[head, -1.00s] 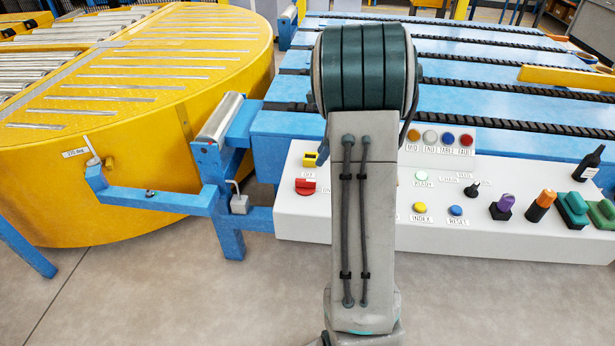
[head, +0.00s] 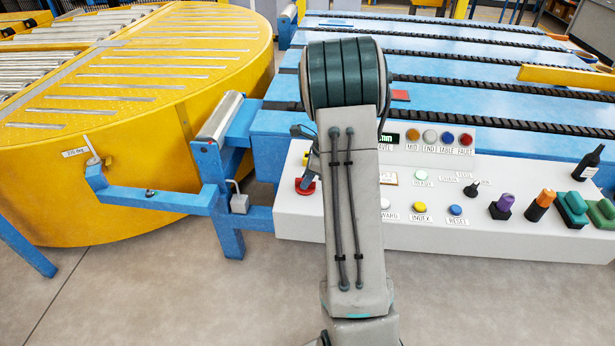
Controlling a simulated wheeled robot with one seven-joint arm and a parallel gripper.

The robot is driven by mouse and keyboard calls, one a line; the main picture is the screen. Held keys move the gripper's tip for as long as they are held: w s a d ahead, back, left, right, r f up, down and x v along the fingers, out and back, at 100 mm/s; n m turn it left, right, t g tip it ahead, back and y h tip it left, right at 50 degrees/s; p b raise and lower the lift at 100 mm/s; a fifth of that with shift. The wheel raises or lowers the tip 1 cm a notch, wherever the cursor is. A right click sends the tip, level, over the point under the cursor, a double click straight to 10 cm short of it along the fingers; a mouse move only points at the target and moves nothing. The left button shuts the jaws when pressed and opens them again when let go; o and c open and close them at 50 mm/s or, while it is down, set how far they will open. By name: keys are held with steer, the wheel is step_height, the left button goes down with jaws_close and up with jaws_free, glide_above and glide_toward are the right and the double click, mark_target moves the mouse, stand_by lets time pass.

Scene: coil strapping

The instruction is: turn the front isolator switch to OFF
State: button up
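The front isolator switch (head: 305,187) is a red rotary switch at the left end of the white control panel (head: 330,222). Only its lower red part shows; its handle angle cannot be read, and its OFF and ON labels are covered. My gripper (head: 309,174) is mostly hidden behind my arm; a grey and dark part of it shows just above the red switch, overlapping it in the picture. Whether it touches the switch cannot be told. Its fingertips are not clear, so its opening cannot be read.
Several coloured buttons, such as a yellow one (head: 419,207) and a blue one (head: 456,210), fill the panel to the right. A blue frame (head: 228,190) and yellow turntable (head: 130,190) lie left. The blue conveyor (head: 460,100) is behind.

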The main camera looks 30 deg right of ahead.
jaws_close()
steer(key=shift+n, duration=0.3)
steer(key=n, duration=0.1)
steer(key=n+g, duration=0.1)
steer(key=n, duration=0.1)
steer(key=shift+w+d+n+y, duration=0.1)
steer(key=shift+w+n+y, duration=0.05)
steer(key=shift+n+y, duration=0.2)
steer(key=n+g+p, duration=0.1)
steer(key=n+g, duration=0.1)
steer(key=n, duration=0.2)
steer(key=shift+w+n, duration=0.15)
steer(key=shift+n, duration=0.1)
steer(key=n+g, duration=0.1)
steer(key=n, duration=0.3)
steer(key=shift+w+r+n+g, duration=0.1)
steer(key=shift+n+g, duration=0.2)
steer(key=shift+g, duration=0.1)
steer(key=shift+w+n+g+h, duration=0.1)
steer(key=shift+n+g+h, duration=0.3)
steer(key=shift+n, duration=0.7)
steer(key=shift+n+g+h, duration=0.2)
steer(key=shift+n+h, duration=0.25)
steer(key=shift+n, duration=0.65)
